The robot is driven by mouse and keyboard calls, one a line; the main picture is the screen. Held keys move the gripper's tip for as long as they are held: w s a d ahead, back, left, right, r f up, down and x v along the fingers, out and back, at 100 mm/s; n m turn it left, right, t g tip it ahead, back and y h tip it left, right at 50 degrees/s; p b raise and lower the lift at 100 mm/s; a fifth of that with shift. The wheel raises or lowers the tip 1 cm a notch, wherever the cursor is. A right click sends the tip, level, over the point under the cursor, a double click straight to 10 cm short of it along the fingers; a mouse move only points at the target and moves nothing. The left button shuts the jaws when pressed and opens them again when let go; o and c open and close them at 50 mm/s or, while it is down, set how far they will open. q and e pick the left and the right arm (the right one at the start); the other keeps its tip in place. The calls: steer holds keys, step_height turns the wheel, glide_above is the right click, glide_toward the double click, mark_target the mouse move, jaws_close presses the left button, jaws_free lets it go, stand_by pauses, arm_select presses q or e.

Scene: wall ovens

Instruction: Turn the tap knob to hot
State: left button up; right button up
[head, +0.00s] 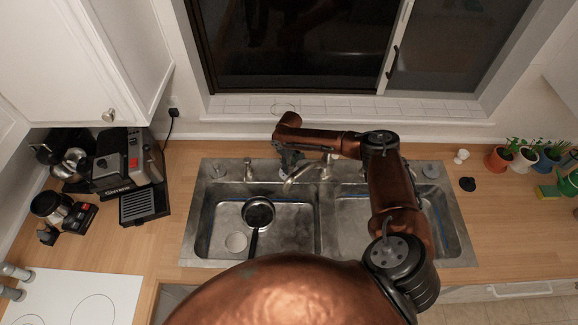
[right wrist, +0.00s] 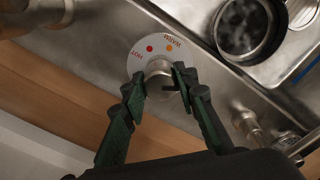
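In the right wrist view, the tap knob (right wrist: 157,68) is a small pale metal cylinder on a round white dial (right wrist: 146,49). The dial is marked HOT with a red dot and WARM with an orange dot. My right gripper (right wrist: 158,84) has its green-black fingers apart, one on each side of the knob; whether they touch it is unclear. In the head view, my right gripper (head: 289,158) is over the back rim of the sink, beside the tap (head: 300,175). The knob is not clearly seen there. My left gripper is not in view.
A steel double sink (head: 226,256) is set in a wooden counter. A coffee machine (head: 122,160) stands left, and potted plants (head: 525,158) stand right. A window is behind.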

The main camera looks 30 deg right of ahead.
steer(key=c, duration=0.6)
steer(key=shift+n, duration=0.3)
steer(key=n, duration=0.2)
steer(key=shift+n+p, duration=0.35)
steer(key=shift+n, duration=0.05)
steer(key=n, duration=0.2)
steer(key=shift+n, duration=0.3)
steer(key=n, duration=0.6)
steer(key=shift+w+d, duration=0.1)
steer(key=n, duration=0.5)
steer(key=shift+r+n+b, duration=0.1)
steer(key=shift+n+b, duration=0.25)
steer(key=shift+n, duration=0.05)
steer(key=n+b, duration=0.1)
steer(key=n, duration=0.5)
steer(key=shift+w+r, duration=0.1)
